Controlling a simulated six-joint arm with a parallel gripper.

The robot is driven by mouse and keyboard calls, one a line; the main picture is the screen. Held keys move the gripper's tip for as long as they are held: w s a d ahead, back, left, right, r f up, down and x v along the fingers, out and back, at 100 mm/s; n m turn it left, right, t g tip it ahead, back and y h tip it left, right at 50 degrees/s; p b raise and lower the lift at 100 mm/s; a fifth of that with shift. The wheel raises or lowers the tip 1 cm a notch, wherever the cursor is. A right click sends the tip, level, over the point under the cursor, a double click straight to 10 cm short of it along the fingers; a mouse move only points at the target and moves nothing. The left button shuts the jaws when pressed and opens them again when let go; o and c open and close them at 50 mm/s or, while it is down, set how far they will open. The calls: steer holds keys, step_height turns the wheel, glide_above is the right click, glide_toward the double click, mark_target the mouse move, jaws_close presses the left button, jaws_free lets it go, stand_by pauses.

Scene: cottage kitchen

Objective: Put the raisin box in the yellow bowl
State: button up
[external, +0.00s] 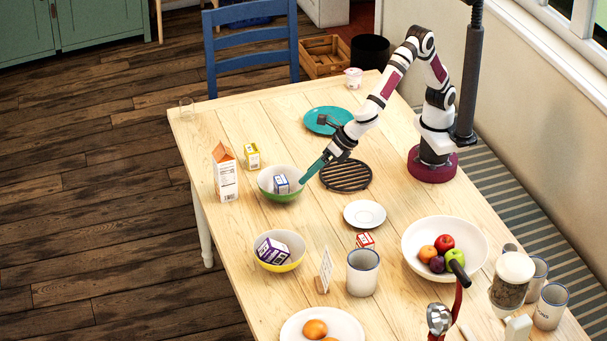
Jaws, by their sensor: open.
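The yellow bowl (280,266), yellow outside and white inside, stands on the near left part of the table. A purple-and-white box (271,251) lies tilted in it; it may be the raisin box, but its print is too small to read. A green bowl (279,197) stands farther back, with a small blue-and-white box (282,184) inside. My gripper (303,181), with teal fingers, is open at the right rim of the green bowl, right of the blue-and-white box. I cannot tell whether it touches the rim. It holds nothing visible.
A carton (225,173) and a yellow box (252,156) stand left of the green bowl. A black trivet (346,175), white saucer (364,214), red box (365,241), mug (362,273) and small sign (325,271) are to the right. Bare table lies between the two bowls.

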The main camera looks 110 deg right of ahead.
mark_target(274, 244)
steer(key=w+a+f+n+t+y, duration=0.1)
steer(key=w+a+f+n+y, duration=0.15)
steer(key=a+n, duration=0.55)
steer(key=shift+h, duration=0.35)
steer(key=x, duration=0.5)
steer(key=a+x, duration=0.1)
steer(key=x, duration=1)
steer(key=shift+w+a+f, duration=0.2)
steer(key=shift+w+a, duration=0.15)
steer(key=shift+w, duration=0.1)
jaws_close()
